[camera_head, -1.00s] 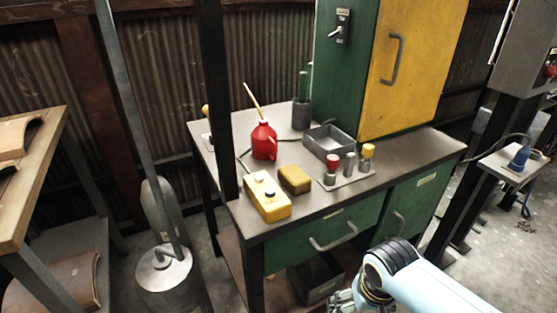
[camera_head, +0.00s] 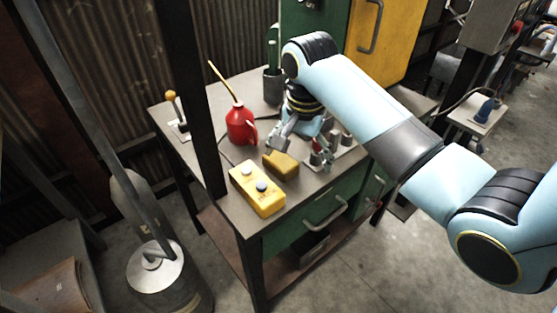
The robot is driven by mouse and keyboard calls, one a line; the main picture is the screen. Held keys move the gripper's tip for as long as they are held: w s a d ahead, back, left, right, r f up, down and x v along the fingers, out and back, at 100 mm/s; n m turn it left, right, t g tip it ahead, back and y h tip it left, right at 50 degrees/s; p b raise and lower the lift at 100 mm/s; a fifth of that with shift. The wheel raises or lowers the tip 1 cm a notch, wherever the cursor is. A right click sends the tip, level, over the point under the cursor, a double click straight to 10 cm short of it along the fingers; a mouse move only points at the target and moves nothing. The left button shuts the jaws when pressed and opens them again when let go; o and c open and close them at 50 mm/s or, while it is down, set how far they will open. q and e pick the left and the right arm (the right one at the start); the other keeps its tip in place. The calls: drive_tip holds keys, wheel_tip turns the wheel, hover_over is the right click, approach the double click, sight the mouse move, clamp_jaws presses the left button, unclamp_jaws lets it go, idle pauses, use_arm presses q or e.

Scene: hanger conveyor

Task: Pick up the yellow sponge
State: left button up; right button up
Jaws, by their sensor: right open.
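The yellow sponge (camera_head: 283,167), a dull yellow block, lies on the grey workbench top (camera_head: 222,179), just behind a yellow box with two buttons (camera_head: 257,189). My right gripper (camera_head: 301,153) points down over the bench with its fingers spread, and nothing shows between them. It is just behind and above the sponge, with one finger near the sponge's back edge and the other to its right. I cannot tell whether a finger touches it. The sponge's far side is partly hidden by the gripper. My left gripper is out of view.
A red oil can (camera_head: 240,126) stands left of the gripper. Small posts on a plate (camera_head: 345,140) are close to its right finger. A dark upright post (camera_head: 197,100) rises at the bench's left. A lever with a yellow knob (camera_head: 171,96) is at the back left.

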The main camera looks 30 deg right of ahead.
sight(281, 159)
drive_tip(key=w+r+m, duration=0.1)
drive_tip(key=w, duration=0.1)
drive_tip(key=w+r+m, duration=0.1)
drive_tip(key=w+m, duration=0.1)
drive_tip(key=w+d+r+m, duration=0.1)
drive_tip(key=w, duration=0.2)
drive_tip(key=shift+r+g, duration=0.25)
drive_tip(key=shift+g, duration=0.15)
drive_tip(key=shift+f+m, duration=0.3)
drive_tip(key=shift+m, duration=0.1)
wheel_tip(281, 159, down, 5)
drive_tip(key=shift+a+r, duration=0.1)
drive_tip(key=shift+r, duration=0.1)
drive_tip(key=f, duration=0.1)
drive_tip(key=a+f, duration=0.1)
drive_tip(key=f, duration=0.2)
drive_tip(key=shift+s+a+f+b, duration=0.15)
drive_tip(key=shift+s+b, duration=0.2)
drive_tip(key=shift+f, duration=0.55)
drive_tip(key=c, duration=0.9)
drive_tip(key=shift+o, duration=0.2)
wheel_tip(281, 159, up, 10)
drive_tip(key=shift+r+p, duration=0.1)
drive_tip(key=shift+p, duration=0.5)
